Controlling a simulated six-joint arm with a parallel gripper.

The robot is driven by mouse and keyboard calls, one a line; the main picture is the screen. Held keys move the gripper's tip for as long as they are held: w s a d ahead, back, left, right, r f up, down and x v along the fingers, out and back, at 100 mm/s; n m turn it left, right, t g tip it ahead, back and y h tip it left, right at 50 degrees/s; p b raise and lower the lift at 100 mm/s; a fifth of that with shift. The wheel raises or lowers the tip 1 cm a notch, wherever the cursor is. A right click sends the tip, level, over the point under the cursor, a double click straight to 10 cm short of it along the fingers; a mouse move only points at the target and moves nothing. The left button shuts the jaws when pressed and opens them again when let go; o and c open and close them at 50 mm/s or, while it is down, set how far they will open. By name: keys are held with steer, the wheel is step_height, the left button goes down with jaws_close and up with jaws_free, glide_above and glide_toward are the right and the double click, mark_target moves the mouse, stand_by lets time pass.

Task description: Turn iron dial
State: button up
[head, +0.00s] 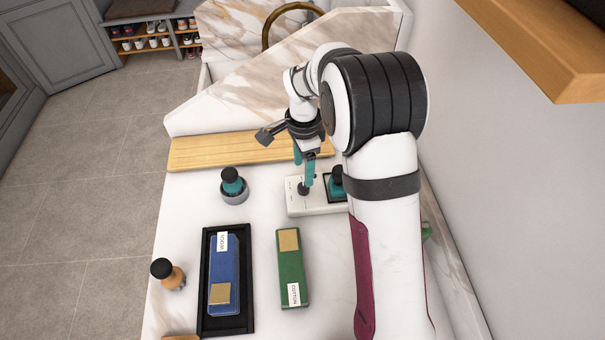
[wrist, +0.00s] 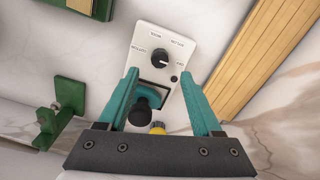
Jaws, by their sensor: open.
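The black dial (head: 303,188) sits on a white control base (head: 292,208). In the wrist view the dial (wrist: 160,62) has a pale mark that seems to point to the right, and small labels stand around it, too small to read surely. My gripper (head: 304,170) is open above the base in the head view. In the wrist view the fingertips of my gripper (wrist: 160,73) stand apart, with the dial showing between and slightly beyond them. I cannot tell whether they touch it. A teal and black iron (head: 337,183) rests in the base's recess, partly hidden by my arm.
A teal-black tool (head: 233,183) stands in a grey cup to the left. A blue block (head: 222,270) lies in a black tray (head: 205,300); a green block (head: 291,268) lies beside it. An orange-black tool (head: 168,273) stands near the left edge. A wooden board (head: 215,152) lies behind.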

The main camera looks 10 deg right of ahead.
mark_target(303, 186)
step_height(303, 186, down, 6)
steer(key=shift+f, duration=0.15)
steer(key=shift+c, duration=0.3)
jaws_close()
